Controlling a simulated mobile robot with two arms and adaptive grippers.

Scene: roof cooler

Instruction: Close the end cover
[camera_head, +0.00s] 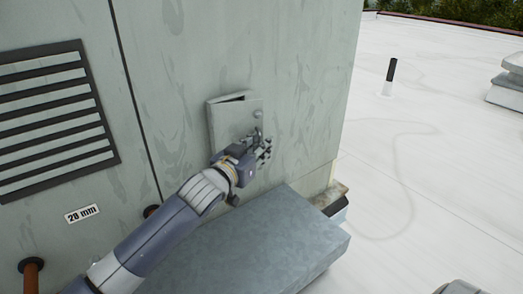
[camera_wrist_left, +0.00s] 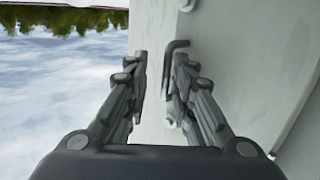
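The end cover (camera_head: 227,122) is a small grey panel on the side of the large grey-green unit. A dark gap shows along its top edge, so it stands slightly ajar. A small round fitting (camera_head: 258,114) sits near its right side. My left gripper (camera_head: 264,148) is in front of the cover's lower right part and hides some of it. In the left wrist view the gripper (camera_wrist_left: 160,75) has its fingers apart. A bent dark handle (camera_wrist_left: 172,58) shows between the fingertips; I cannot tell whether they touch it. My right gripper is not in view.
A grey metal box or ledge (camera_head: 245,245) juts out below the cover, under my left forearm. A louvred vent (camera_head: 55,118) and a "20 mm" label (camera_head: 82,213) are on the wall to the left. The white roof (camera_head: 430,160) lies open to the right.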

